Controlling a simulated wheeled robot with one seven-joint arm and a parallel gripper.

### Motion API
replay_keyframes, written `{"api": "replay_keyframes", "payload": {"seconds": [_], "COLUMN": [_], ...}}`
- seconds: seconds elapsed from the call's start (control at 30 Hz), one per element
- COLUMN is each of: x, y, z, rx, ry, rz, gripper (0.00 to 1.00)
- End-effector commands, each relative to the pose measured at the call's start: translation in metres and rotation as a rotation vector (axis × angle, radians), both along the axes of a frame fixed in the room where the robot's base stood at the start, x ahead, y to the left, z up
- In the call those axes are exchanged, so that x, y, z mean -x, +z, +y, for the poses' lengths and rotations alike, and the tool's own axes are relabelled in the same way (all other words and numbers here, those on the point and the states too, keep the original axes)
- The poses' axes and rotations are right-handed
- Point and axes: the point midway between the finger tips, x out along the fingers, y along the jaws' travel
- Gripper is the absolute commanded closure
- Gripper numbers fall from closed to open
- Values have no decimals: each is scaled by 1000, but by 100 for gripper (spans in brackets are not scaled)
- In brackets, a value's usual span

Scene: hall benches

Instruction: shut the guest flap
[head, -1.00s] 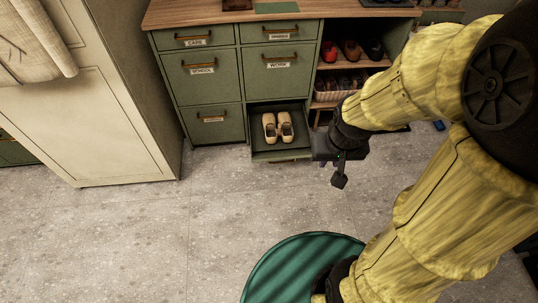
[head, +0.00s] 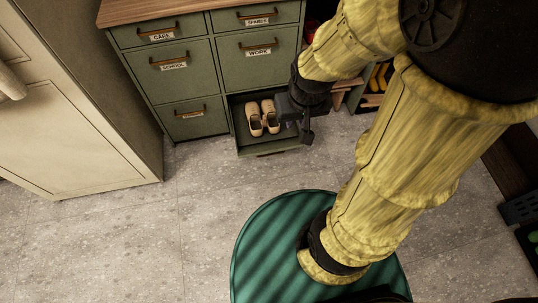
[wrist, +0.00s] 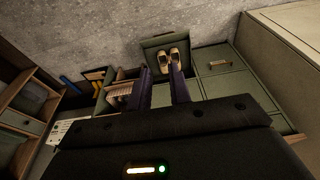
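The green shoe cabinet (head: 200,90) has one front open at its lower right. I take this low front (head: 270,147) for the guest flap; no name on it can be read. It stands out over the floor with its handle on the outer edge. A pair of cream shoes (head: 263,117) rests inside it. In the wrist view the flap (wrist: 161,41) shows with the shoes (wrist: 173,56) just beyond my fingertips. My gripper (head: 300,125) is at the flap's right side, its fingers (wrist: 161,76) apart and empty. I cannot tell whether it touches the flap.
The care, spares, school and work fronts and the lower left front (head: 196,120) are shut. A tall cream cupboard (head: 80,140) stands to the left. Open shoe shelves (head: 368,98) are right of the cabinet, partly behind my arm. The floor (head: 200,205) before the flap is clear.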

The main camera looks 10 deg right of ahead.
Motion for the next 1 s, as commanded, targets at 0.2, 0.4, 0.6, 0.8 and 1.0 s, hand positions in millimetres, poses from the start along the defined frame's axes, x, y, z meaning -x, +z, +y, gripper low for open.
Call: {"api": "replay_keyframes", "payload": {"seconds": [0.2, 0.4, 0.6, 0.8, 1.0], "x": [-1, -24, -75, -121, -154], "y": [-2, -40, -126, -224, -327], "z": [1, 14, 42, 67, 79], "rx": [-1, -18, -24, 34, 158], "ry": [1, 23, 60, 94, 128], "rz": [-1, -23, -88, -170, -250], "gripper": [80, 80, 80, 80, 80]}}
